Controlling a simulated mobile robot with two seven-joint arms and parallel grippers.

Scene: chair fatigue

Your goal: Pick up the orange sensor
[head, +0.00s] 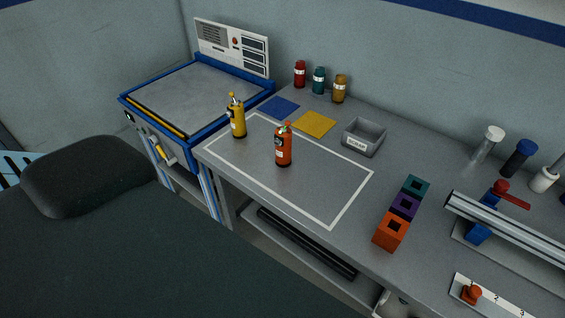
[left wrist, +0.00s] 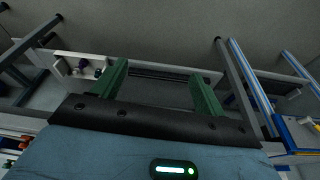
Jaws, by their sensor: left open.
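The orange sensor (head: 283,147) looks like a small upright bottle with a dark label and a fitting on top. It stands on the grey workbench inside a white outlined rectangle. A similar yellow one (head: 237,118) stands behind and to its left. My left gripper (left wrist: 160,84) shows in the left wrist view with its two green fingers wide apart and nothing between them. It is not in the head view, and I cannot make out the orange sensor in the left wrist view. My right gripper is in neither view.
A grey labelled bin (head: 364,138), blue mat (head: 280,106) and yellow mat (head: 315,124) lie behind the sensor. An orange block (head: 391,232) ends a row of blocks at right. A dark padded surface (head: 90,240) fills the lower left.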

